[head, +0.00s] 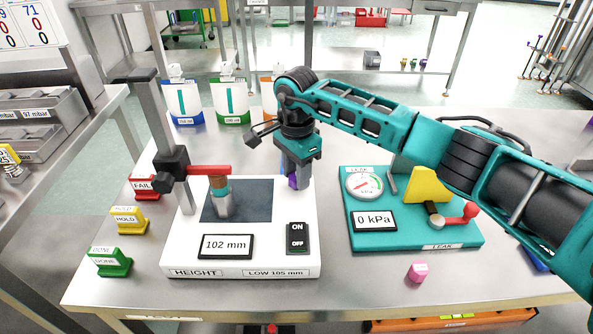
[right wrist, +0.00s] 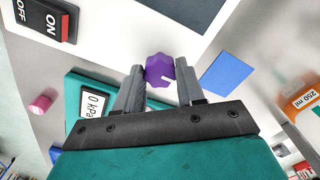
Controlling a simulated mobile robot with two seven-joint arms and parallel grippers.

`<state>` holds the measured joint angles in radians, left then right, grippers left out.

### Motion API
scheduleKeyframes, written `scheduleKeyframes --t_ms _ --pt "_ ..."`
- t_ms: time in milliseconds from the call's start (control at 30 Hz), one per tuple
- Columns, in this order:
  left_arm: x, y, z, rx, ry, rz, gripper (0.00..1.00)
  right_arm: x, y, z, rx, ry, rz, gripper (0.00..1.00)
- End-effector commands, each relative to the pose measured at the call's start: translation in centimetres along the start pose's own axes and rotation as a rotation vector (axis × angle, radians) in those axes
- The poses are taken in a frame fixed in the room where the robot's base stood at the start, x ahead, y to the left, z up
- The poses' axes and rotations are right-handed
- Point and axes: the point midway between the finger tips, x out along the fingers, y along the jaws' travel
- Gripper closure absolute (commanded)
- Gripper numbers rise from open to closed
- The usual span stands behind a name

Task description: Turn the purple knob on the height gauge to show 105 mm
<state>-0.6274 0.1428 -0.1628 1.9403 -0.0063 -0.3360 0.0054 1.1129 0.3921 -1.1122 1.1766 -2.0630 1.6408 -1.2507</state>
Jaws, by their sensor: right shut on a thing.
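The white height gauge (head: 258,258) stands on the table, and its display (head: 226,246) reads 102 mm. A label on its front reads LOW 105 mm. Its red arm (head: 208,170) rests over a teal and brown cylinder (head: 221,197) on the dark plate. In the head view the knob (head: 292,181) is mostly hidden by my right gripper (head: 297,180). My left gripper is not in view.
The teal leak station (head: 462,235) with a 0 kPa display stands right of the gauge. FAIL (head: 144,188), HOLD (head: 128,220) and DONE (head: 109,261) blocks stand at left. Several labelled containers (head: 230,101) stand behind.

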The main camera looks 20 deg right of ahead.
Motion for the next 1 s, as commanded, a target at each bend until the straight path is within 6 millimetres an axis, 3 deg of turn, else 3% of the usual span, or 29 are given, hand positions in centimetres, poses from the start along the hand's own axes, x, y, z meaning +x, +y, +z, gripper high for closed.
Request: scheduleKeyframes --t_ms 467,1000 --pt "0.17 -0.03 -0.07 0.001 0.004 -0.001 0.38 -0.04 -0.02 -0.08 0.113 0.001 -0.001 0.92" --pt "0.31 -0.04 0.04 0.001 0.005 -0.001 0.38 -0.08 -0.02 -0.08 0.594 0.001 -0.001 0.92"
